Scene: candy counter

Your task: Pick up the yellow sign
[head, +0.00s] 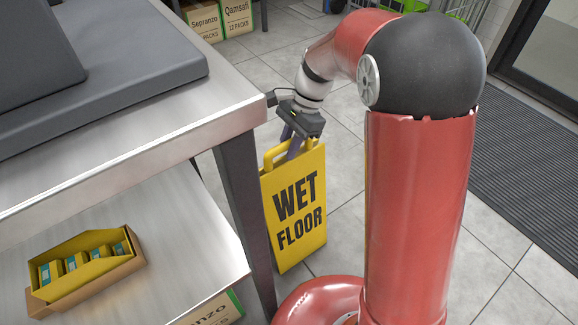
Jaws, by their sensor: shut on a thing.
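The yellow sign (298,207) is a folding floor sign with "WET FLOOR" in black letters. It stands upright, slightly tilted, just right of the steel counter's leg. My gripper (291,146) comes down on it from above and is shut on its top handle. The fingers partly cover the handle. I cannot tell clearly whether the sign's bottom edge touches the floor.
A steel counter (225,112) fills the left, its leg (246,205) close beside the sign. A yellow box of small packs (85,268) sits on the lower shelf. Cartons (222,18) stand at the back. A dark mat (530,165) lies at right. Tiled floor behind the sign is clear.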

